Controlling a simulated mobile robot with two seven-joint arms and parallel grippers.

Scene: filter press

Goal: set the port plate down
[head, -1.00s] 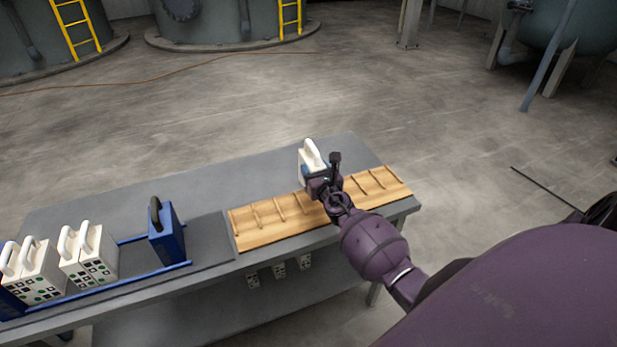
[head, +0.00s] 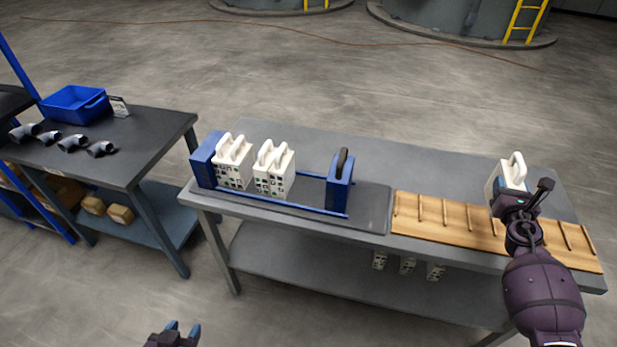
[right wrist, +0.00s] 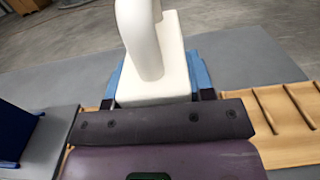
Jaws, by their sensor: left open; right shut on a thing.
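A white port plate (head: 505,178) with a loop handle is at the right end of the grey table, over the slatted wooden rack (head: 432,212). My right gripper (head: 510,200) is shut on it. In the right wrist view the white plate (right wrist: 155,80) stands upright between blue finger pads, its handle towards the camera. Its lower edge is hidden, so I cannot tell whether it touches the rack. My left gripper (head: 180,335) shows at the bottom edge, open and empty, well away from the table.
The press on the table has a blue end block (head: 207,160), several white plates (head: 272,170), blue rails and a blue block with a black handle (head: 341,182). A side table (head: 150,140) at left holds a blue bin (head: 75,103) and grey fittings.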

